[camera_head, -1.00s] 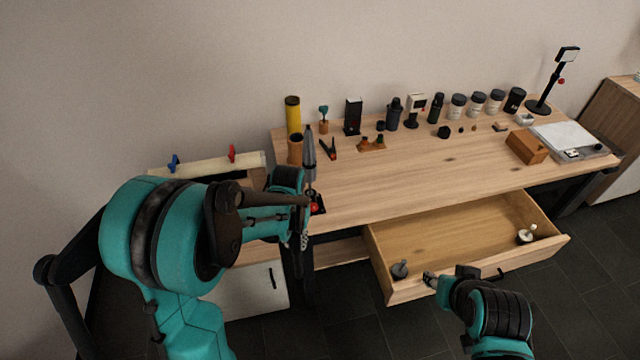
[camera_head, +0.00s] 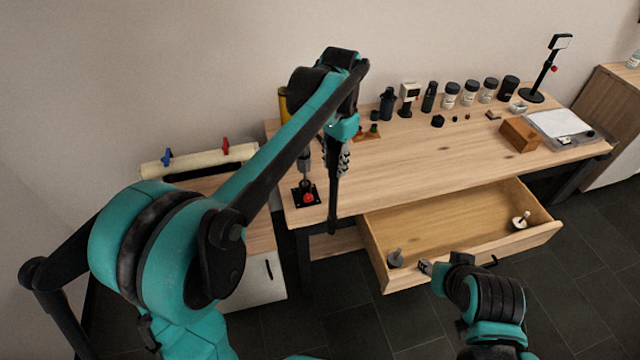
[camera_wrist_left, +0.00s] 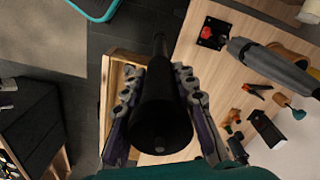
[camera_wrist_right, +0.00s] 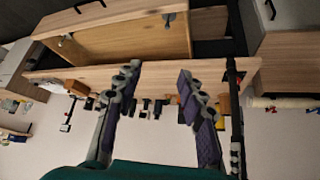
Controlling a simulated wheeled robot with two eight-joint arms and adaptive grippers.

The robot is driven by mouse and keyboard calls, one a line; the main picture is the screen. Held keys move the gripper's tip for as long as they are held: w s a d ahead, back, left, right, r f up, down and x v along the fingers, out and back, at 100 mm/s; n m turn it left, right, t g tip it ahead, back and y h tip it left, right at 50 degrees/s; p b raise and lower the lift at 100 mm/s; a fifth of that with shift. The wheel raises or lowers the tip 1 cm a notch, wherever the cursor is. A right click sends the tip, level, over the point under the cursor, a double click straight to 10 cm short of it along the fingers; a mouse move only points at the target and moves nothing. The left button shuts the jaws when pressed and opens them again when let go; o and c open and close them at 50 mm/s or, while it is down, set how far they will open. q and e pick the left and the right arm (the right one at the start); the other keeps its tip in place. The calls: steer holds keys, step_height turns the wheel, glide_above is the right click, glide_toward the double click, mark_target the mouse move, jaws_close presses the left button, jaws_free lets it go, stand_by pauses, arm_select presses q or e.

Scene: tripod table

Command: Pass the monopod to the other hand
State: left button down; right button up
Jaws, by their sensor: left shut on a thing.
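The monopod (camera_head: 334,190) is a slim black stick, upright under my left gripper in the head view, in front of the tabletop's left part. In the left wrist view the monopod (camera_wrist_left: 162,115) lies between the two fingers, its thick black end toward the camera. My left gripper (camera_head: 341,155) is shut on it; the wrist view shows the fingers (camera_wrist_left: 158,88) on both sides of it. My right gripper (camera_head: 425,268) is low by the drawer's front left corner, apart from the monopod. Its fingers (camera_wrist_right: 160,85) are spread with nothing between them.
The open drawer (camera_head: 465,256) juts out below the table (camera_head: 440,165) and holds two small knobbed items. A black-based stand with a red knob (camera_head: 307,197) is left of the monopod. Several jars (camera_head: 470,92) line the back edge. The middle tabletop is clear.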

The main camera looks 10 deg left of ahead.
arm_select(q)
steer(key=shift+w+d+r+m, duration=0.15)
steer(key=shift+w+d+r, duration=0.1)
steer(key=shift+r, duration=0.2)
steer(key=shift+w+d+r+m, duration=0.1)
steer(key=shift+d+r+m, duration=0.1)
steer(key=shift+r, duration=0.25)
arm_select(e)
steer(key=shift+o, duration=0.6)
arm_select(q)
steer(key=shift+r, duration=0.2)
steer(key=shift+d, duration=0.1)
steer(key=shift+w+f, duration=0.1)
arm_select(e)
steer(key=t, duration=0.6)
glide_toward(336, 184)
steer(key=shift+m+h, duration=0.3)
steer(key=shift+h, duration=0.1)
steer(key=x, duration=1.2)
steer(key=shift+w+a, duration=0.1)
steer(key=shift+a, duration=0.25)
